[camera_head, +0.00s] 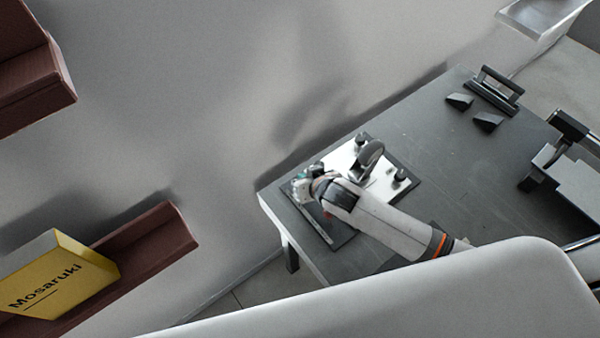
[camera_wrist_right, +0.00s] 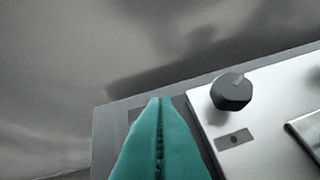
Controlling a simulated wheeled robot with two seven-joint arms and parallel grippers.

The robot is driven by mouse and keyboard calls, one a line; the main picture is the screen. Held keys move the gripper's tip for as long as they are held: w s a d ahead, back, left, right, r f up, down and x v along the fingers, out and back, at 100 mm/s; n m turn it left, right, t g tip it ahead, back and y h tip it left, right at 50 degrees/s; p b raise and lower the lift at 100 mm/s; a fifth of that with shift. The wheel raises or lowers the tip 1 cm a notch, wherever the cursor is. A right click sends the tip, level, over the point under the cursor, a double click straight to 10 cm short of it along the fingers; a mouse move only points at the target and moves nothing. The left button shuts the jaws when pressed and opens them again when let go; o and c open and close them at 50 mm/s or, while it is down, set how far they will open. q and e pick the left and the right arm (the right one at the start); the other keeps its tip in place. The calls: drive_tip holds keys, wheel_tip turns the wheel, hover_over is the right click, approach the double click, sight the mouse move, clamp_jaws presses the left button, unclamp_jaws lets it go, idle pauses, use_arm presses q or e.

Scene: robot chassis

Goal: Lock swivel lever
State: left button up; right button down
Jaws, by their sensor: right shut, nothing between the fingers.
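A silver panel (camera_head: 382,186) on a dark base lies near the left corner of the grey table, with a dark curved handle (camera_head: 369,158) standing on it. I cannot tell for sure whether this handle is the swivel lever. My right gripper (camera_head: 302,182) is at the left side of the panel, and my arm hides part of it. In the right wrist view its teal fingers (camera_wrist_right: 160,108) are shut together and empty, left of the panel edge. A black knob (camera_wrist_right: 232,92) is on the panel, right of the fingertips. My left gripper is not in view.
The grey table (camera_head: 440,150) is bare in the middle. A black handle on a base (camera_head: 495,90) and two dark wedges (camera_head: 488,121) are at its far end. A wall stands behind. A shelf with a yellow box (camera_head: 62,275) is at lower left.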

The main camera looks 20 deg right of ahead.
drive_tip(key=shift+w+r, duration=0.2)
drive_tip(key=shift+w, duration=0.1)
drive_tip(key=shift+r+p, duration=0.75)
drive_tip(key=shift+p, duration=0.2)
drive_tip(key=shift+r, duration=0.2)
drive_tip(key=d+p+v, duration=0.1)
drive_tip(key=v, duration=0.8)
